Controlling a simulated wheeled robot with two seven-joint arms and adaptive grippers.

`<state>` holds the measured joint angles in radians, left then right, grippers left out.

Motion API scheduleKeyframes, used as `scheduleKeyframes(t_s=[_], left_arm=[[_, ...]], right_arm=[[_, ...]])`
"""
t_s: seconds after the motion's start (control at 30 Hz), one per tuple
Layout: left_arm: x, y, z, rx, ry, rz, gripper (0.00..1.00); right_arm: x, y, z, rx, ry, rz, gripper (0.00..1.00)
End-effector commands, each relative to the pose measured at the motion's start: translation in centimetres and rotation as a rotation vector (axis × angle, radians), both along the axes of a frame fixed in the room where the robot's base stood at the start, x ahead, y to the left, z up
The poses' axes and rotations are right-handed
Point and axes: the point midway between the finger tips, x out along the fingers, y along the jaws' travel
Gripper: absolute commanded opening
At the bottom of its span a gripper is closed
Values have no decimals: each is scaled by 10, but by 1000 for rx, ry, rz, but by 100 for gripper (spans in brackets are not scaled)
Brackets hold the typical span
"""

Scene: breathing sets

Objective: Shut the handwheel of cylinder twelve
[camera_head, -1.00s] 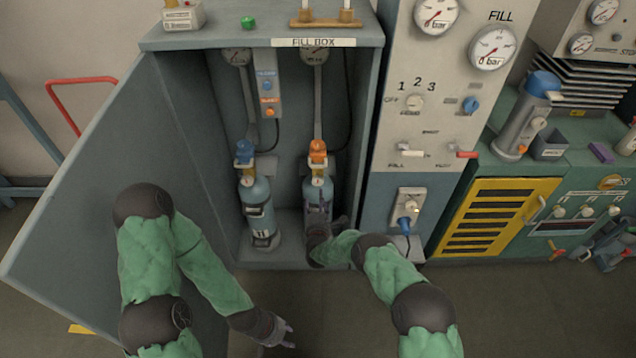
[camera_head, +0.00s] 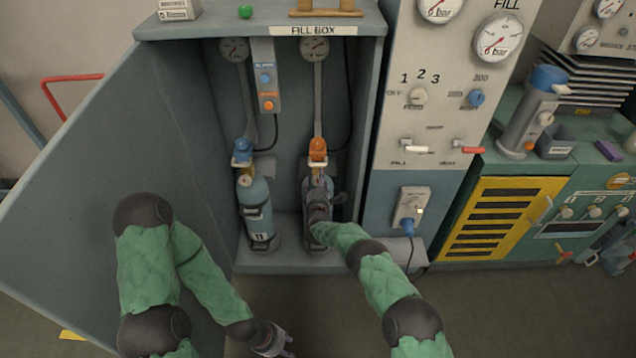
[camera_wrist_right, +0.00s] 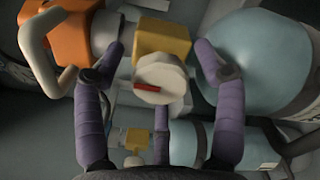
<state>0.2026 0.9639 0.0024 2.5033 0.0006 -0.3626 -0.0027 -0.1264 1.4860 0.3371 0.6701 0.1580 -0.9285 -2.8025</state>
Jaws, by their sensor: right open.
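Cylinder twelve stands on the right in the fill box; in the head view my right gripper (camera_head: 318,195) covers much of it. In the right wrist view its pale round handwheel (camera_wrist_right: 160,80) with a red mark sits in front of a yellow valve body (camera_wrist_right: 162,36), beside the blue cylinder (camera_wrist_right: 255,65). The purple fingers of my right gripper (camera_wrist_right: 160,52) are open, spread on both sides of the handwheel; I cannot tell whether they touch it. My left gripper (camera_head: 273,340) is low in front of the box, away from the cylinders; its fingers are unclear.
Cylinder eleven (camera_head: 257,215) stands to the left in the box, under a blue connector (camera_head: 242,150). An orange connector (camera_head: 317,150) hangs above cylinder twelve. The open box door (camera_head: 100,190) is on the left, the fill panel (camera_head: 420,120) on the right.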

Motion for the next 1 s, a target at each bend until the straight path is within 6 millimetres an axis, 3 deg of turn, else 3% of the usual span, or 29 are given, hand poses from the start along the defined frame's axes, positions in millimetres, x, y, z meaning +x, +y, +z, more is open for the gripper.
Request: scheduleKeyframes(t_s=[0.07,0.27,0.67,1.0], left_arm=[[0,0,0,0,0,0,40],[0,0,0,0,0,0,40],[0,0,0,0,0,0,40],[0,0,0,0,0,0,40]], right_arm=[[0,0,0,0,0,0,71],[0,0,0,0,0,0,14],[0,-1,0,44,-1,-2,14],[0,-1,1,272,-2,-2,14]])
